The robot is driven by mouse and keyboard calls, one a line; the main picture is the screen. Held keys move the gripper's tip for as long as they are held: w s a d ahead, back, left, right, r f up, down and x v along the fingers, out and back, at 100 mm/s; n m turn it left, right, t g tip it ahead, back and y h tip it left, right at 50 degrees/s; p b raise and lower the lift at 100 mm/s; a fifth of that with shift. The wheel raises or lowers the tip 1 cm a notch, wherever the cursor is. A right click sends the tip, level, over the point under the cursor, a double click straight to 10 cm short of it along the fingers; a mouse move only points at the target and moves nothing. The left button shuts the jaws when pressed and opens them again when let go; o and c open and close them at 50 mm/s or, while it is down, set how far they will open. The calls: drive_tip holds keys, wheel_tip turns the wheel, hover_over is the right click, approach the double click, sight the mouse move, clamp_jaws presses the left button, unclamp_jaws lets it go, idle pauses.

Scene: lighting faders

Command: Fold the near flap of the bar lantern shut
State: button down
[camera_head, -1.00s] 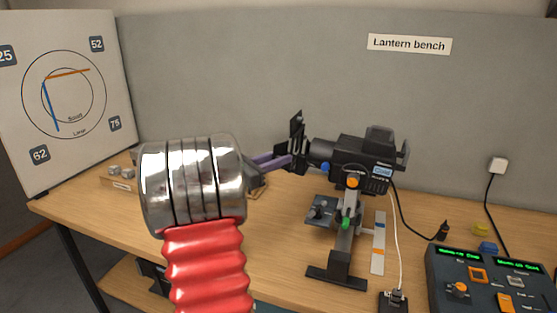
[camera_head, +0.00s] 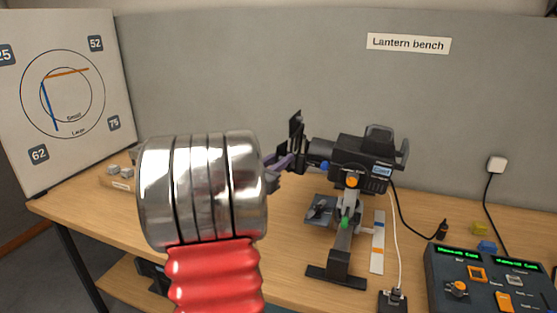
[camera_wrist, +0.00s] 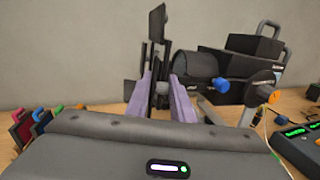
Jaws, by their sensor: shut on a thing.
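The bar lantern (camera_head: 362,158) is a black lamp on a stand on the bench, its front end facing left. Dark flaps (camera_head: 296,128) stand at that front end, one sticking up above the rest. In the wrist view the flaps (camera_wrist: 157,25) rise beyond my fingers and the lantern body (camera_wrist: 245,65) is to the right. My gripper (camera_head: 284,164) reaches the flaps from the left. Its purple fingers (camera_wrist: 160,95) are shut on a dark flap edge between them. My wrist hides part of the contact, and the flap's exact angle is unclear.
A control desk (camera_head: 490,285) with faders is at the right front. A striped strip (camera_head: 378,245) and cables lie beside the lantern stand (camera_head: 341,262). Coloured frames (camera_wrist: 35,125) are at the left in the wrist view. A chart board (camera_head: 62,95) stands at the left.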

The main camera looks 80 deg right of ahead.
drive_tip(key=shift+s+n+t+h, duration=0.3)
drive_tip(key=shift+s+n+t, duration=0.2)
drive_tip(key=shift+s+t, duration=0.15)
drive_tip(key=shift+w+t, duration=0.1)
drive_tip(key=shift+t, duration=0.15)
drive_tip(key=c, duration=1.7)
unclamp_jaws()
drive_tip(key=shift+o, duration=0.2)
drive_tip(key=shift+w, duration=0.1)
drive_tip(key=shift+a, duration=0.1)
drive_tip(key=shift+w+a, duration=0.1)
drive_tip(key=shift+a, duration=0.15)
drive_tip(key=v, duration=1.3)
